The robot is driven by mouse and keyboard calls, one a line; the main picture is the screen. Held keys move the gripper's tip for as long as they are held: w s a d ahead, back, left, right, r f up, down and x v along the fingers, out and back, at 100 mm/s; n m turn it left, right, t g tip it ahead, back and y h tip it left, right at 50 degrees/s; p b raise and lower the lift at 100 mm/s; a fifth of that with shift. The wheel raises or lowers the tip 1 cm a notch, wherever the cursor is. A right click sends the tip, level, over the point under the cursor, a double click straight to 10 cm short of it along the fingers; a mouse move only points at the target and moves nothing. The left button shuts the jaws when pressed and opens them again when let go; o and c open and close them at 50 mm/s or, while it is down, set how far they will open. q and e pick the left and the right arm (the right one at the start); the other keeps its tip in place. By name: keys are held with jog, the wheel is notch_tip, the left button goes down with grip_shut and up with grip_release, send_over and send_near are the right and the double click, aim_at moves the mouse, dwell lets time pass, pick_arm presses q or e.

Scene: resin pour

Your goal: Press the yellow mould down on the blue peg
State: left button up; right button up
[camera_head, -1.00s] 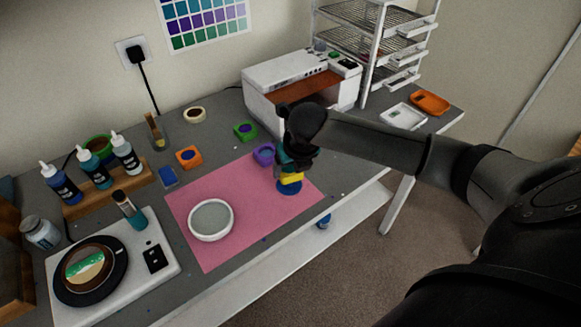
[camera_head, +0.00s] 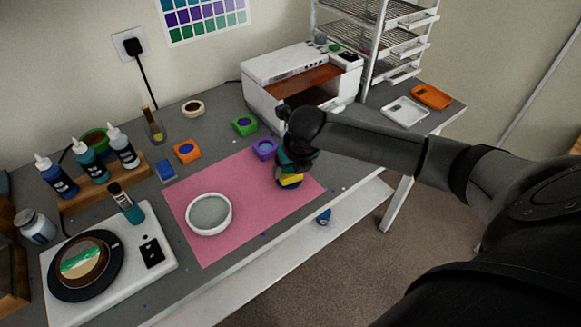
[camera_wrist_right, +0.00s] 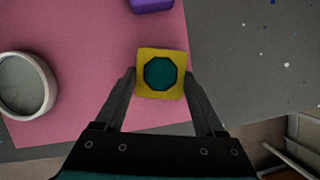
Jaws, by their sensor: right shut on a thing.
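The yellow mould (camera_head: 291,180) is a small square block held between the fingers of my right gripper (camera_head: 288,172), over the pink mat's right part. In the right wrist view the mould (camera_wrist_right: 145,88) shows from above, level, with a dark teal octagonal centre and a fingertip on each side. The blue peg (camera_head: 284,186) shows only as a thin blue edge beneath the mould in the head view. The mould sits over it, low and close; I cannot tell whether it is fully seated. The peg is hidden in the wrist view. My left gripper is not in view.
On the pink mat (camera_head: 195,250) stands a round white dish (camera_head: 209,231). Purple (camera_head: 264,150), green (camera_head: 244,125) and orange (camera_head: 187,152) moulds stand behind. A white machine (camera_head: 280,66) is at the back; bottles and a scale (camera_head: 165,284) are left.

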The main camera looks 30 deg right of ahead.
jog(key=shift+f, duration=0.75)
dwell(1.4)
jog(key=o, duration=1.2)
jog(key=shift+o, duration=0.2)
jog(key=shift+r, duration=0.1)
notch_tip(320, 180, up, 8)
jog(key=p, duration=0.9)
